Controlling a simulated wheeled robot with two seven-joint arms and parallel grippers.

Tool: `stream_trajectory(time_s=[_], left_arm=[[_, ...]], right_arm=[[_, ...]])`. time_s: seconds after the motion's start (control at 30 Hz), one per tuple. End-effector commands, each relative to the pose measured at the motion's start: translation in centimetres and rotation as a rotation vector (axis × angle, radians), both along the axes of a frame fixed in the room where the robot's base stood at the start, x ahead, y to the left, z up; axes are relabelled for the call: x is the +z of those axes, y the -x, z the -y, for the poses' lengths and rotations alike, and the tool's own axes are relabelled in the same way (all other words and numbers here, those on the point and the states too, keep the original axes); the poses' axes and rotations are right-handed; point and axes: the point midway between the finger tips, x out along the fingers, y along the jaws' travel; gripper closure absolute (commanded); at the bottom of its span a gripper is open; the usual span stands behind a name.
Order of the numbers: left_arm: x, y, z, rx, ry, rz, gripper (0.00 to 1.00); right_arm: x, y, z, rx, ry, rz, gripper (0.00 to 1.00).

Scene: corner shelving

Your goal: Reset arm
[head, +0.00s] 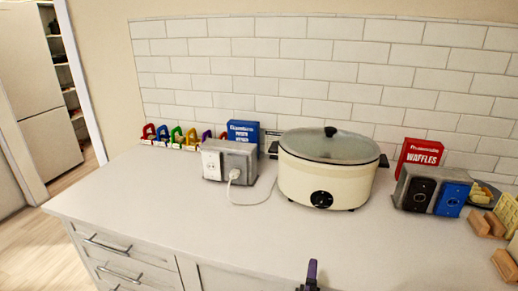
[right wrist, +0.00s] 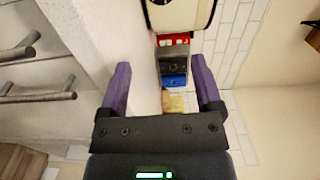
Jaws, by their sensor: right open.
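My right gripper (right wrist: 160,84) shows in the right wrist view with two purple fingers spread apart. It is open and nothing is between the fingers. In the head view only a small purple tip of the right gripper (head: 310,272) shows at the bottom edge, in front of the counter (head: 200,225). My left gripper is in neither view.
A cream slow cooker (head: 328,170) stands mid-counter. A grey box with a plugged cord (head: 230,160) is left of it. A red waffles box (head: 418,155), a dark grey device (head: 415,188) and wooden holders (head: 488,224) stand right. The front-left counter is clear; drawer handles (head: 105,243) stick out below.

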Motion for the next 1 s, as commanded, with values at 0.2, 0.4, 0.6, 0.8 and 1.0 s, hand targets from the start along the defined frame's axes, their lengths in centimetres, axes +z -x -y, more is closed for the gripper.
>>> stream_trajectory(time_s=[0.2,0.4,0.6,0.8,1.0], left_arm=[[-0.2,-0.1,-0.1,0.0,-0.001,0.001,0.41],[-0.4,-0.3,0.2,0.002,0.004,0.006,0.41],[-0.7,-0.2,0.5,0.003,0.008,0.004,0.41],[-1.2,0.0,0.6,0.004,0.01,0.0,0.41],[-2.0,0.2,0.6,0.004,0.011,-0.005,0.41]], right_arm=[[-2.2,0.9,-0.3,0.055,0.091,-0.064,0.17],[-4.8,2.1,-0.7,0.121,0.195,-0.139,0.17],[-9.2,4.5,-1.1,0.237,0.355,-0.268,0.17],[-16.7,10.2,-1.3,0.458,0.612,-0.497,0.17],[-27.0,22.8,0.4,0.865,0.952,-0.864,0.17]])
